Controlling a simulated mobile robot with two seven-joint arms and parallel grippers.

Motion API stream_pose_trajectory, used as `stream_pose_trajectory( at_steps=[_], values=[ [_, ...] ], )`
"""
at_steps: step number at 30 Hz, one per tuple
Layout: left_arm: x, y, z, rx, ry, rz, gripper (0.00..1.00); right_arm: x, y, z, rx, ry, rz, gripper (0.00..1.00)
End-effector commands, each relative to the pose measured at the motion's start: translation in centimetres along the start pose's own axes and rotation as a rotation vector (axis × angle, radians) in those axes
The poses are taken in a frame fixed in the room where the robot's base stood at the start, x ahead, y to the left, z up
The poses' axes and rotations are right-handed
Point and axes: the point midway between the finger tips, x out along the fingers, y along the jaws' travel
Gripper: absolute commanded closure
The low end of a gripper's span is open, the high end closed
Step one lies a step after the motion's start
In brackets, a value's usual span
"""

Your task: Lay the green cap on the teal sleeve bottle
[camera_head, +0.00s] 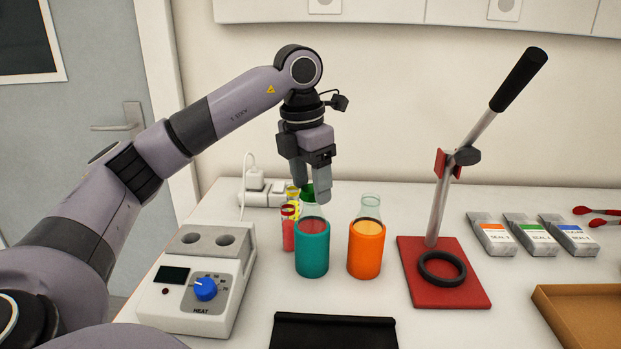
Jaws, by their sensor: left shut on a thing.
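The teal sleeve bottle (312,250) stands upright on the white bench, its clear neck showing above the sleeve. The green cap (307,193) is at the mouth of this bottle, partly hidden by my fingers. My left gripper (311,190) points down over the bottle and is shut on the green cap. I cannot tell whether the cap touches the bottle's rim. My right gripper is not in view.
An orange sleeve bottle (366,250) stands close on the right. Small red and yellow containers (288,228) are behind on the left. A heater (198,278) stands left, a red-based lever press (466,290) right. A black mat (333,332) lies in front.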

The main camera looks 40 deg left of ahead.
Motion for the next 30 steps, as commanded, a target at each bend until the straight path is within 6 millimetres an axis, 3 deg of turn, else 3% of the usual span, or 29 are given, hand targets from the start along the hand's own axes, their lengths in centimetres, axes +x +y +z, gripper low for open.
stream_pose_trajectory(
  at_steps=[23, 24, 26, 27, 30],
  values=[
    [1.05, 0.01, -0.13, 0.000, -0.001, 0.000, 0.66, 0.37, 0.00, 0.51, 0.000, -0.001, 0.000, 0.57],
    [1.05, 0.01, -0.13, 0.000, -0.001, 0.000, 0.34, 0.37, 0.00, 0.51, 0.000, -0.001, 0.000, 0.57],
    [1.05, 0.01, -0.13, 0.000, -0.001, 0.000, 0.14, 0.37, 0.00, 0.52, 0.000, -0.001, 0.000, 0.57],
    [1.06, 0.01, -0.13, 0.000, -0.001, 0.000, 0.07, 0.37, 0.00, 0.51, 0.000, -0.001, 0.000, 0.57],
    [1.06, 0.01, -0.13, 0.000, -0.001, 0.000, 0.07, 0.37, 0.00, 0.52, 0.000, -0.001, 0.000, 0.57]
  ],
)
